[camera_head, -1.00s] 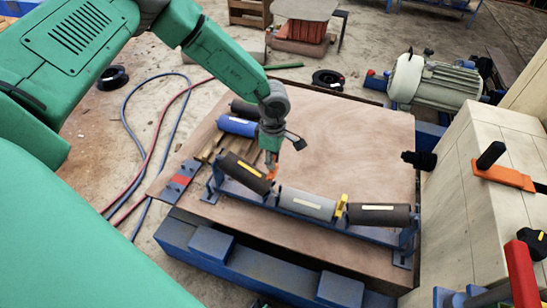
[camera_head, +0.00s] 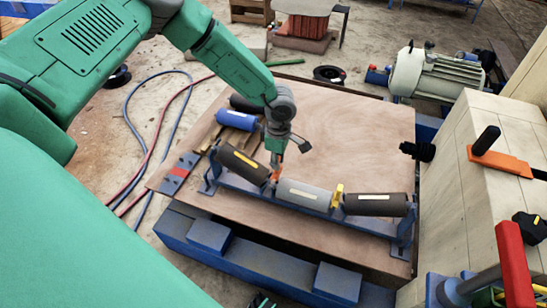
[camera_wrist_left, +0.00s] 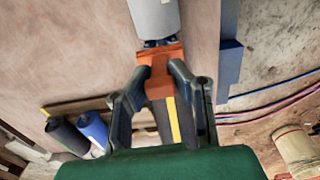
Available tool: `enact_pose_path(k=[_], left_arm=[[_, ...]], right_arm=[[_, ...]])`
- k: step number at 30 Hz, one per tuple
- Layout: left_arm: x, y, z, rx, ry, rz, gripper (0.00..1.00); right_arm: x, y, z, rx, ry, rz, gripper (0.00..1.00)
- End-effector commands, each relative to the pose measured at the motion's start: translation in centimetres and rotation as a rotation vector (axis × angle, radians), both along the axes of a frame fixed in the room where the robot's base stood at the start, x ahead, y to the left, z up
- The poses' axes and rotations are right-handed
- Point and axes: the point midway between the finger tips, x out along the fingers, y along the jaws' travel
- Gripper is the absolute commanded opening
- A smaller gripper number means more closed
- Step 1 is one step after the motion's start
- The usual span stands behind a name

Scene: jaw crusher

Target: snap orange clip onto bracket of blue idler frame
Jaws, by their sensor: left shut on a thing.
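The blue idler frame (camera_head: 258,191) stands on a brown board and carries a dark left roller (camera_head: 243,164), a grey middle roller (camera_head: 304,195) and a dark right roller (camera_head: 377,205). My left gripper (camera_head: 276,163) points down at the gap between the left and grey rollers. It is shut on the orange clip (camera_head: 276,174). In the left wrist view the clip (camera_wrist_left: 160,70) sits between the fingertips, close to the end of the grey roller (camera_wrist_left: 155,18). The clip and fingers hide most of the bracket there, so I cannot tell whether they touch. My right gripper is not in view.
A yellow clip (camera_head: 337,196) sits between the grey and right rollers. A motor (camera_head: 436,76) and a pale block (camera_head: 500,130) stand at the right. The board's back right is clear.

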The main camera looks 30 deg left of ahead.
Motion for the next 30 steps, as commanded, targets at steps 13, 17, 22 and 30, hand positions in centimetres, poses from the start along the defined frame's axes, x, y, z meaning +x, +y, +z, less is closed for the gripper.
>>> enact_pose_path(k=[13, 17, 22, 30], left_arm=[[0.0, 0.8, -2.3, -0.013, 0.0, 0.003, 0.0], [0.0, 0.5, -2.1, -0.007, 0.0, 0.002, 0.0], [0.0, 0.2, -1.9, -0.002, 0.0, 0.0, 0.0], [-0.1, 0.8, -2.2, -0.011, 0.0, 0.003, 0.0]], right_arm=[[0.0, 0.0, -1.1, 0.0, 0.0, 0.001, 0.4], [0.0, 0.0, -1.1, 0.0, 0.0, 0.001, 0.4], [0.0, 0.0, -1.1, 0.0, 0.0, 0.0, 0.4], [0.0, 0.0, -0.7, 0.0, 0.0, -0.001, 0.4]])
